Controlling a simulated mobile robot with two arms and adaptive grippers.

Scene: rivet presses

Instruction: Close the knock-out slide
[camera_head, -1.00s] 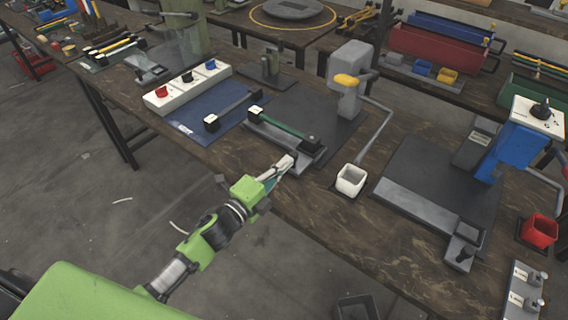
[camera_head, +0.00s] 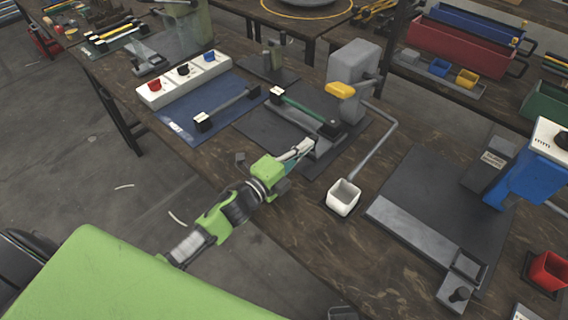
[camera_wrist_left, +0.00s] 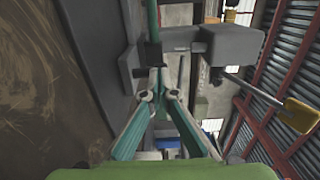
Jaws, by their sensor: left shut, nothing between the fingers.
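A grey press (camera_head: 352,75) with a yellow-ended lever (camera_head: 341,90) stands at mid bench. In front of it a green rod (camera_head: 300,107) runs along a grey rail (camera_head: 320,146), with a white-topped block at one end and a dark block (camera_head: 330,129) at the other. I take this for the knock-out slide; no label shows. My left gripper (camera_head: 302,148) is shut and empty at the rail's near side, below the dark block. My right gripper is out of view.
A white cup (camera_head: 343,198) stands to the right of my left gripper. A blue press (camera_head: 525,175) on a dark plate is farther right, with a red cup (camera_head: 548,271). A white box with coloured knobs (camera_head: 184,80) is at left.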

